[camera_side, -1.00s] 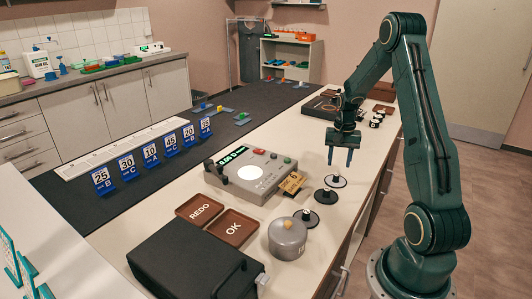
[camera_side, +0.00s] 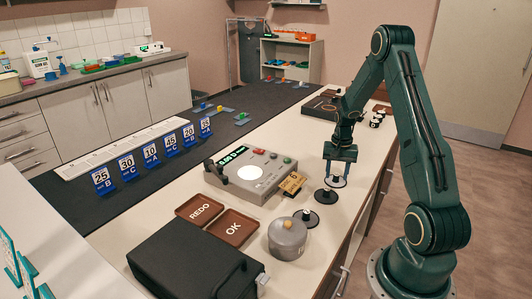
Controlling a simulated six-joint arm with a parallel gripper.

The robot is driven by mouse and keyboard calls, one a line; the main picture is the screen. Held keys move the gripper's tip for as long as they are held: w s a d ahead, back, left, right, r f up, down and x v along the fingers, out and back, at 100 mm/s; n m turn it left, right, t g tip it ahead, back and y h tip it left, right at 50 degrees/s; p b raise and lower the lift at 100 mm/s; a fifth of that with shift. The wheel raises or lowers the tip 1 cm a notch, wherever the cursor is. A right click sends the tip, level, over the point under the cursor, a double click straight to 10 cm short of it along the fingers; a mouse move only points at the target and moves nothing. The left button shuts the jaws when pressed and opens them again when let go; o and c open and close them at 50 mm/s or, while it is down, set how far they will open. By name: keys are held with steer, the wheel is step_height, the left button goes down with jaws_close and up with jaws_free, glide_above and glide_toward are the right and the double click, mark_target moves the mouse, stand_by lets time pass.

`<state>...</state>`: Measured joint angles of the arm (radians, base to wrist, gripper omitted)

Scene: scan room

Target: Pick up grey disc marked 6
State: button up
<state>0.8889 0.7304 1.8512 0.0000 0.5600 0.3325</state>
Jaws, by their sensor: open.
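Several small dark round discs with knobs lie on the pale bench top right of the grey instrument. The far disc (camera_side: 336,184) has a pale top and is partly hidden by my gripper.
The grey instrument (camera_side: 226,182) with a lit white circle and a yellow tag (camera_side: 291,184) stand to the left. A grey lidded pot (camera_side: 287,240), brown REDO (camera_side: 200,209) and OK (camera_side: 233,228) trays and a black case (camera_side: 190,264) are nearer.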

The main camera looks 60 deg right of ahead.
mark_target(337, 174)
jaws_close()
steer(key=shift+r, duration=0.15)
step_height(337, 174, up, 20)
stand_by(0.8)
stand_by(0.5)
